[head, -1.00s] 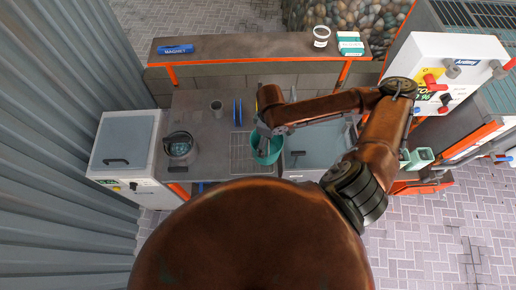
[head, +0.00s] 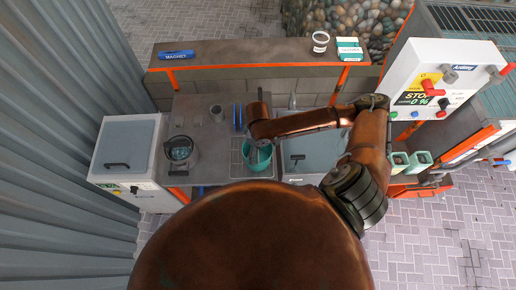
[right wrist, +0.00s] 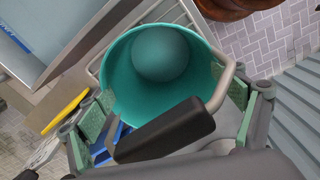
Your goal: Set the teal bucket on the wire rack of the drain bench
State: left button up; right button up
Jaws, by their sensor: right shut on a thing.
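The teal bucket (head: 257,163) is over the right part of the wire rack (head: 236,158) on the grey drain bench. In the right wrist view I look into the open mouth of the bucket (right wrist: 120,78), with a darker round area inside. My right gripper (head: 258,142) is above the bucket, shut on its handle. The handle's black grip (right wrist: 165,130) lies across between the fingers (right wrist: 175,115). Wires of the rack (right wrist: 181,12) show behind the bucket. I cannot tell whether the bucket's base touches the rack. My left gripper is not in view.
A grey basin (head: 312,155) lies right of the rack. Blue upright plates (head: 238,117), a grey cup (head: 216,112) and a glass-lidded pot (head: 180,150) stand left and behind. A raised shelf (head: 250,52) runs along the back.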

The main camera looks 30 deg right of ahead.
jog(key=shift+f, duration=0.1)
jog(key=o, duration=2)
jog(key=shift+c, duration=0.2)
notch_tip(320, 180, up, 12)
jog(key=shift+r, duration=0.15)
